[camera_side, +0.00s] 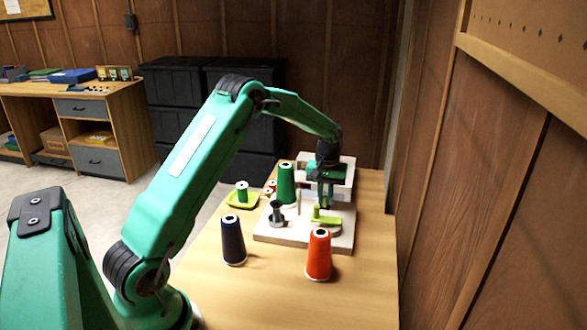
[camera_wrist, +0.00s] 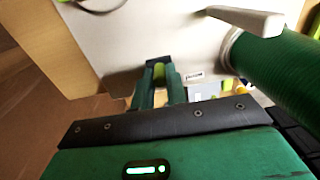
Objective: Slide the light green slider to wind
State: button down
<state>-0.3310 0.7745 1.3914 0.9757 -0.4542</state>
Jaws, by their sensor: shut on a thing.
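The light green slider (camera_side: 327,222) lies on the pale board (camera_side: 268,236) of the winding device, with a small upright part at its left end. My gripper (camera_side: 325,202) points down over it from behind. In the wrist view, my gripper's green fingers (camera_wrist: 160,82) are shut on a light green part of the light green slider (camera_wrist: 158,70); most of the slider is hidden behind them. A small label (camera_wrist: 194,76) sits on the board just right of the fingers, too small to read.
A large green thread cone (camera_side: 287,183) stands on the board, close right of my fingers in the wrist view (camera_wrist: 280,65). A grey spool (camera_side: 277,214) stands nearer. A navy cone (camera_side: 233,241) and an orange cone (camera_side: 319,254) stand in front. A green tray (camera_side: 242,199) holds a spool.

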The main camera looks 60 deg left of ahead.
jog(key=shift+s+a, duration=1.15)
jog(key=shift+a, duration=0.05)
jog(key=c, duration=1.4)
grip_release()
jog(key=shift+r, duration=0.1)
jog(key=shift+r, duration=2.95)
jog(key=shift+r, duration=0.1)
jog(key=shift+r, duration=1.9)
